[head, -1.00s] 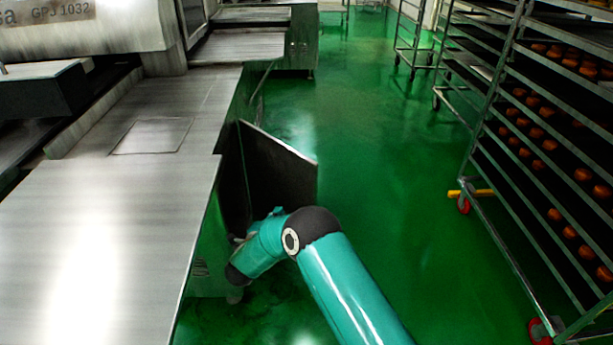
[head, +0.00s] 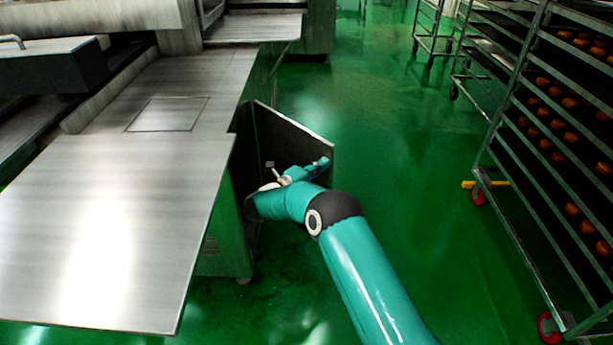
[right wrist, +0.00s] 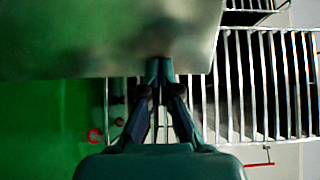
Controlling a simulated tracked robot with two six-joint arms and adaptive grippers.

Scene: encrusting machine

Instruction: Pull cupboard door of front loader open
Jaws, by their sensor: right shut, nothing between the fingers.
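The cupboard door (head: 292,140) of the front loader stands swung out from the side of the steel machine (head: 225,240), its dark inner face towards me. My right gripper (head: 325,162) is in front of that inner face, near the door's outer edge. In the right wrist view the shut, empty fingers (right wrist: 158,68) meet at the lower edge of a blurred panel, which looks like the door (right wrist: 100,35). I cannot tell whether they touch it. My left gripper is not in view.
The steel table top (head: 110,220) juts out at the left, above the cupboard. A rack with trays of orange-brown items (head: 545,160) stands at the right. The green floor (head: 400,170) between them is clear.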

